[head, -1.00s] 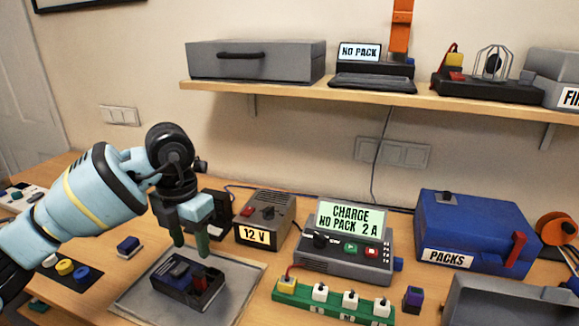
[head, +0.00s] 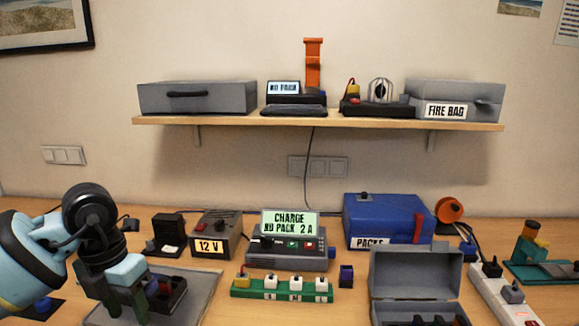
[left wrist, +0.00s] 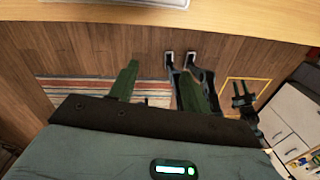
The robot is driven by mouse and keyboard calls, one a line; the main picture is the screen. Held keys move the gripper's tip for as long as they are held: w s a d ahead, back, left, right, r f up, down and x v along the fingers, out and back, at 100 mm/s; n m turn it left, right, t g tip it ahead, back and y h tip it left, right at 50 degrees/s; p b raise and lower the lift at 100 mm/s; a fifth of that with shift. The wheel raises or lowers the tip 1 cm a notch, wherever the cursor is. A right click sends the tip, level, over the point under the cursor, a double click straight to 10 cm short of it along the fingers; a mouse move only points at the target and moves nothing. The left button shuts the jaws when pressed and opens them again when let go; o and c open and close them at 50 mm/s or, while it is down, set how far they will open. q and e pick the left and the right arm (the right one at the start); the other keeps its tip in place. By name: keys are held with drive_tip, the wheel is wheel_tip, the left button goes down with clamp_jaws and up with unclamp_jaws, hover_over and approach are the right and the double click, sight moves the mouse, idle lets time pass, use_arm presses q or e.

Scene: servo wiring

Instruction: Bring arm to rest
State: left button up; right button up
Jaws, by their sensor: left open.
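My left gripper (head: 126,308) is at the lower left of the head view, with its two green fingers apart and nothing between them. In the head view it overlaps the left side of a grey mat (head: 205,307), on which a dark tray (head: 170,296) with small parts sits. In the left wrist view the open fingers (left wrist: 158,88) show against the floor, with the table's wooden edge (left wrist: 225,22) beyond them at the top. My right gripper is in neither view.
On the table stand a 12 V supply (head: 217,232), a charger (head: 290,250), a blue packs box (head: 388,220) and an open grey case (head: 416,268). A shelf (head: 320,122) runs along the wall. A striped rug (left wrist: 75,91) lies on the floor.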

use_arm(q)
drive_tip(key=s+d+f+m+g+h, duration=0.25)
drive_tip(key=d+f+h, duration=0.3)
drive_tip(key=d, duration=0.55)
drive_tip(key=s+d+n+t+h, duration=0.55)
drive_tip(key=d+n+h, duration=0.45)
drive_tip(key=d+h, duration=0.35)
drive_tip(key=s+a+f+n+t+y+p, duration=0.1)
drive_tip(key=a+f+n+t+y, duration=0.5)
drive_tip(key=n, duration=0.5)
drive_tip(key=s+a+f+n+t+y+p, duration=0.1)
drive_tip(key=a+f+n+t+y, duration=0.3)
drive_tip(key=f+n+t+y, duration=0.5)
drive_tip(key=s+a+f+n+g+y, duration=0.1)
drive_tip(key=s+a+f+n+g, duration=0.2)
drive_tip(key=s+f, duration=0.4)
drive_tip(key=s+a+f+n+g+y, duration=0.1)
drive_tip(key=s+a+f+n+g, duration=0.2)
drive_tip(key=s+f+n+g, duration=0.3)
drive_tip(key=s+f, duration=0.2)
drive_tip(key=s, duration=0.3)
drive_tip(key=shift+s+a+f+y, duration=0.15)
drive_tip(key=shift+s+a+y, duration=0.2)
drive_tip(key=shift+y, duration=0.05)
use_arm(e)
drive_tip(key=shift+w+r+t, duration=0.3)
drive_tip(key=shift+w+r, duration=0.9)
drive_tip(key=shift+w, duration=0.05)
